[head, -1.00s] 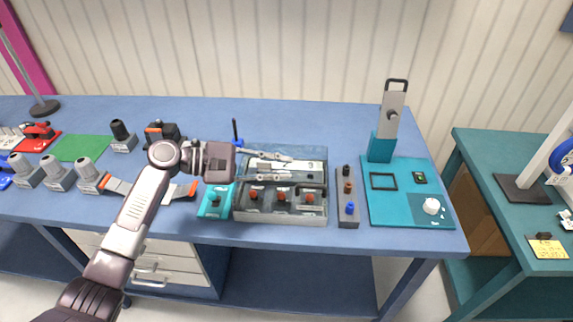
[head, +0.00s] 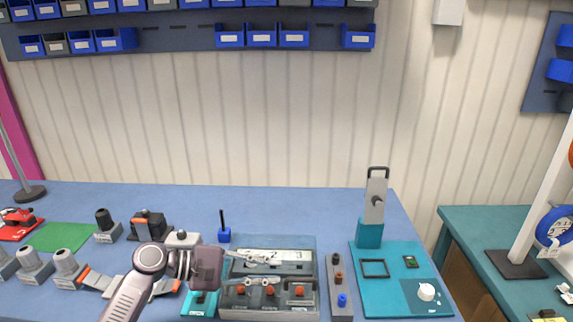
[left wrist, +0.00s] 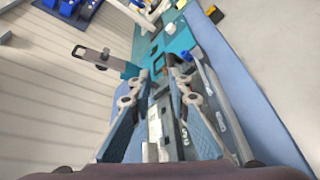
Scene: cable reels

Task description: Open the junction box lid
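In the left wrist view the fingers (left wrist: 158,88) are spread either side of part of the box (left wrist: 170,135). The fingers hide some of the box's top. My right gripper is not in view.
A grey strip with black, brown and blue pegs (head: 341,301) stands just right of the box. A teal board (head: 390,302) with an upright grey post (head: 375,200) lies further right. Grey cylinder fittings (head: 66,264) and a green mat (head: 60,238) are on the left.

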